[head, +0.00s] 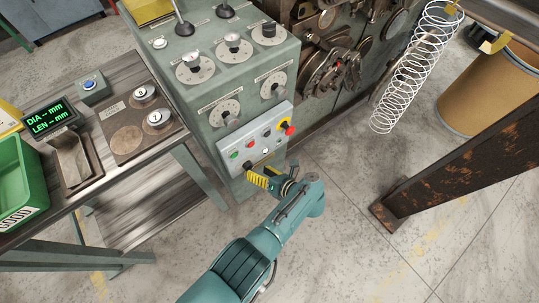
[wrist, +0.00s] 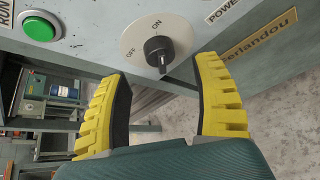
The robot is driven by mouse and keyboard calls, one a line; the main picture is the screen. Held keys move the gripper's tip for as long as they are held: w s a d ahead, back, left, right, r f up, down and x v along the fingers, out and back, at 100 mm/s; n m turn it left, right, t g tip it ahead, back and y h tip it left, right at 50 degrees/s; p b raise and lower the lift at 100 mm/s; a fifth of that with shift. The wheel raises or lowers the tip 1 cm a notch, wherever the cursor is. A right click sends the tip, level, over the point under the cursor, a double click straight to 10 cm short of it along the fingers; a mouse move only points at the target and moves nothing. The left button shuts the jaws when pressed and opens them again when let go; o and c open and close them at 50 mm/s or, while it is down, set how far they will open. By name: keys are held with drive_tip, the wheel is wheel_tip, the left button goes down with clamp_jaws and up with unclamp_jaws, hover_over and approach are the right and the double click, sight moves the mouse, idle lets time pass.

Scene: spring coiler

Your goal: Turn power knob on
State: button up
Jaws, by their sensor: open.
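The power knob (wrist: 158,50) is a black rotary knob on a round white plate marked OFF and ON, in the wrist view. A pale mark shows on its lower part; I cannot tell surely which label it selects. My gripper (wrist: 163,72) is open, with a yellow-ribbed finger on each side, just short of the knob. The knob lies between the finger lines, and no clear contact shows. In the head view my gripper (head: 274,175) is at the lower edge of the light control panel (head: 246,142); the knob is hard to make out there.
A green button (wrist: 40,27) is left of the knob. The panel also carries a red emergency knob (head: 289,129) on yellow. A worktable with a green bin (head: 20,180) stands at left. A wire spring (head: 410,75) hangs at right. Floor in front is open.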

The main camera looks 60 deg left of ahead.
drive_tip(key=v, duration=0.7)
idle(0.3)
